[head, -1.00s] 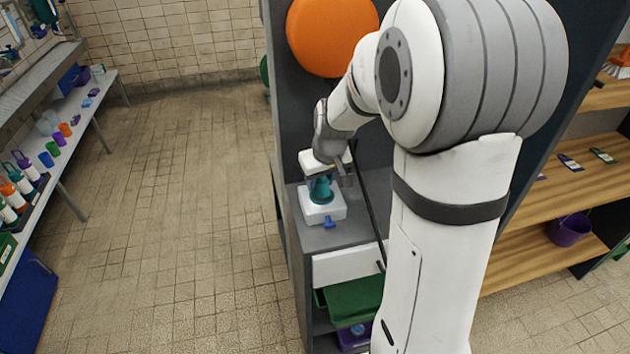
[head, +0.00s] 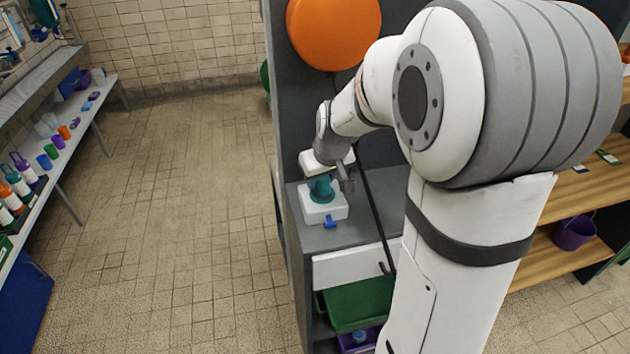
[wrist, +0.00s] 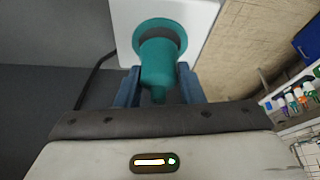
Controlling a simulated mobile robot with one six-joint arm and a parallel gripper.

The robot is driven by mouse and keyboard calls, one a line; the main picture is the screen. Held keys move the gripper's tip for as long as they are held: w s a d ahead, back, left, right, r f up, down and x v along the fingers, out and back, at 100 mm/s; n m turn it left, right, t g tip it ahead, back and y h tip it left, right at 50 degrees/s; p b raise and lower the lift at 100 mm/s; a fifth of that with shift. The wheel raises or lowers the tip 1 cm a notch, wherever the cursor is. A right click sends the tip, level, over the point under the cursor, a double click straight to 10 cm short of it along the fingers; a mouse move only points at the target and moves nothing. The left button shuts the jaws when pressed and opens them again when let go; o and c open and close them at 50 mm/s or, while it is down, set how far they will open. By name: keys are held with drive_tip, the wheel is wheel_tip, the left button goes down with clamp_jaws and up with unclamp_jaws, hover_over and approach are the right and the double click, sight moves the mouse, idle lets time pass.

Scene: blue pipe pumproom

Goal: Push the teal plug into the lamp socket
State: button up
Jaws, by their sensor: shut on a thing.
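The teal plug (head: 321,189) stands at the white lamp socket block (head: 338,210) on the grey cabinet top. In the wrist view, the teal plug (wrist: 160,62) sits between the two blue fingers of my gripper (wrist: 158,82), which is shut on it. Its wide end meets a dark round opening in the white block (wrist: 198,18); I cannot tell how deep it sits. In the head view my gripper (head: 322,176) is just above the block and partly hides the plug.
A small blue piece (head: 330,222) shows at the block's front edge. An orange disc (head: 333,32) is on the panel behind. Shelves (head: 590,190) stand at right; open floor (head: 180,200) lies at left.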

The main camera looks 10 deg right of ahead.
drive_tip(key=shift+t+b, duration=0.4)
drive_tip(key=shift+b, duration=0.5)
drive_tip(key=shift+s, duration=0.4)
idle(0.5)
drive_tip(key=shift+f+b, duration=0.5)
drive_tip(key=shift+b, duration=0.35)
idle(0.8)
drive_tip(key=o, duration=1.3)
drive_tip(key=shift+c, duration=0.2)
drive_tip(key=shift+r, duration=0.1)
drive_tip(key=v, duration=0.7)
drive_tip(key=shift+s+r, duration=0.15)
drive_tip(key=shift+r, duration=0.15)
drive_tip(key=shift+d, duration=0.1)
drive_tip(key=s+a+f+m+g, duration=0.1)
drive_tip(key=s+f, duration=0.1)
drive_tip(key=s, duration=0.7)
drive_tip(key=s+f+m+g, duration=0.1)
drive_tip(key=s+f, duration=0.2)
drive_tip(key=s, duration=0.5)
drive_tip(key=shift+s+a+g, duration=0.3)
drive_tip(key=shift+s+a, duration=0.05)
